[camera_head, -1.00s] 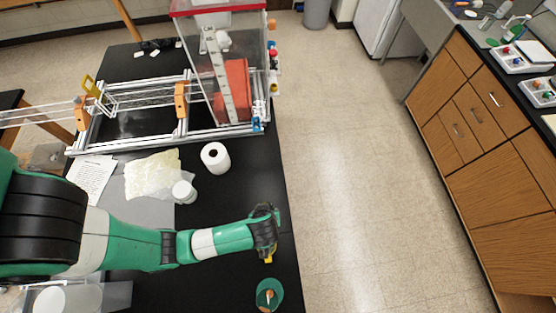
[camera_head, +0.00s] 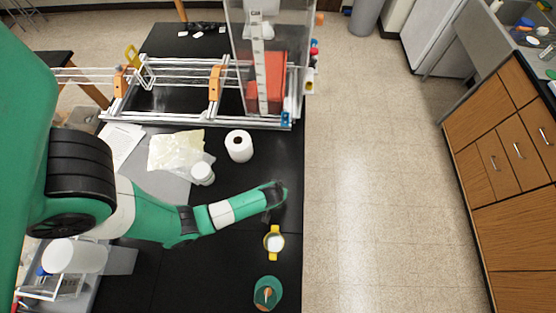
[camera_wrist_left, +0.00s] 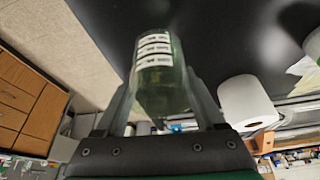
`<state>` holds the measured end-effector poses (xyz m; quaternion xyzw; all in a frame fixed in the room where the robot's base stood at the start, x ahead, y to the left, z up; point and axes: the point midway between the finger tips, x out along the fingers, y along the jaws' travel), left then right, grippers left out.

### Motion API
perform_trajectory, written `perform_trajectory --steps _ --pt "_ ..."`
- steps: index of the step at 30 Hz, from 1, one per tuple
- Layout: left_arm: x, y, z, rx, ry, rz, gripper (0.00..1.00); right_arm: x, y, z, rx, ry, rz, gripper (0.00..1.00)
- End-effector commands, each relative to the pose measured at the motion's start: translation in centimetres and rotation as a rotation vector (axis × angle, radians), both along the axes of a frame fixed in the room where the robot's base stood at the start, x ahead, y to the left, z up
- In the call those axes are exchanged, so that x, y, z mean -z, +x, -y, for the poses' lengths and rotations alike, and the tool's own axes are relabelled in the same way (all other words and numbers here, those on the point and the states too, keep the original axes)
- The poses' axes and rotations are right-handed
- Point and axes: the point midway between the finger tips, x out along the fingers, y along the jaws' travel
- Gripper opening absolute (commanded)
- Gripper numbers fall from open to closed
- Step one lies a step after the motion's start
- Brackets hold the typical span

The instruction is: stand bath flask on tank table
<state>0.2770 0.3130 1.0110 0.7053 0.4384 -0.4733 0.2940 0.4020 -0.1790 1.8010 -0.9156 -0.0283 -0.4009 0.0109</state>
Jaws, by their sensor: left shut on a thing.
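A clear greenish glass flask (camera_wrist_left: 160,75) with a white label of dark lines sits between the fingers of my left gripper (camera_wrist_left: 163,95) in the left wrist view. The fingers are shut on it. In the head view my left gripper (camera_head: 276,194) is over the right side of the black tank table (camera_head: 215,262), near its edge. Only a little green shows there at the fingers, and the flask is mostly hidden. I cannot tell whether its base touches the table. My right gripper is not in view.
A yellow-rimmed item with a white middle (camera_head: 274,241) and a green round item (camera_head: 267,292) stand nearer. A white roll (camera_head: 239,146), a white jar (camera_head: 202,173) and the extrusion frame (camera_head: 200,121) with a clear tank lie beyond. The floor drops off right.

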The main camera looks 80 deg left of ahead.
Motion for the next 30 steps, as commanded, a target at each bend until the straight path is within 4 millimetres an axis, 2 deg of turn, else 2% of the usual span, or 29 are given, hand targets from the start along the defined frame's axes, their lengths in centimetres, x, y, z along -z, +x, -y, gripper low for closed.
perform_trajectory --steps 1,3,8,12,15,25,26,30 --pt "0.9 0.3 -0.5 -0.004 0.0 0.0 0.12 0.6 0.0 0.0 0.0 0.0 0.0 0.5" --pt "1.3 0.6 -0.8 -0.001 0.0 0.0 0.12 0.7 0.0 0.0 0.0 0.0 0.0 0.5" --pt "1.6 0.8 -1.1 0.0 0.0 0.0 0.12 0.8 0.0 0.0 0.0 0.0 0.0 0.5" --pt "4.0 0.9 -1.4 0.001 0.0 -0.002 0.12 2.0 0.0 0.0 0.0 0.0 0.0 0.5" --pt "5.0 0.9 -1.4 0.0 0.0 -0.001 0.12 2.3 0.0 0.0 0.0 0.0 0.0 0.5" --pt "5.2 0.9 -1.4 0.0 0.0 0.001 0.12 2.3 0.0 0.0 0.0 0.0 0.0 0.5" --pt "5.2 0.9 -1.4 0.0 0.0 0.001 0.73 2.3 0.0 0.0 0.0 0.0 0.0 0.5" --pt "5.2 0.9 -1.3 0.0 0.0 0.001 0.98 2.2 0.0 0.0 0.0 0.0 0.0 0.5"
